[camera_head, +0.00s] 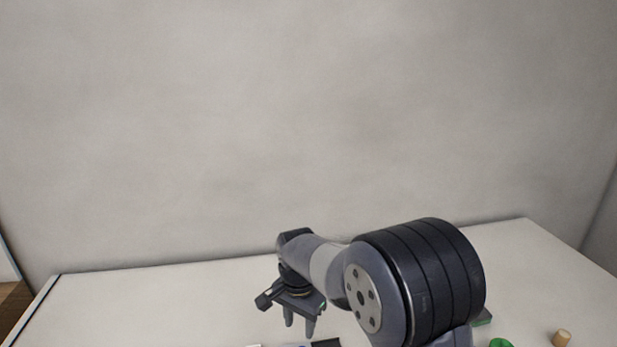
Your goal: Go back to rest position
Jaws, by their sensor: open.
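My gripper (299,322) hangs from the end of my arm, low in the middle of the head view, pointing down over the white counter (170,300). Its two fingers are apart and nothing shows between them. My arm reaches in from the lower right and covers part of the counter.
A green round thing (501,343) and a small tan cylinder (562,338) are at the lower right. A green piece (483,317) shows partly behind my arm. A dark thing (326,342) is cut off below my gripper. The counter's left part looks clear; a plain wall (250,120) stands behind.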

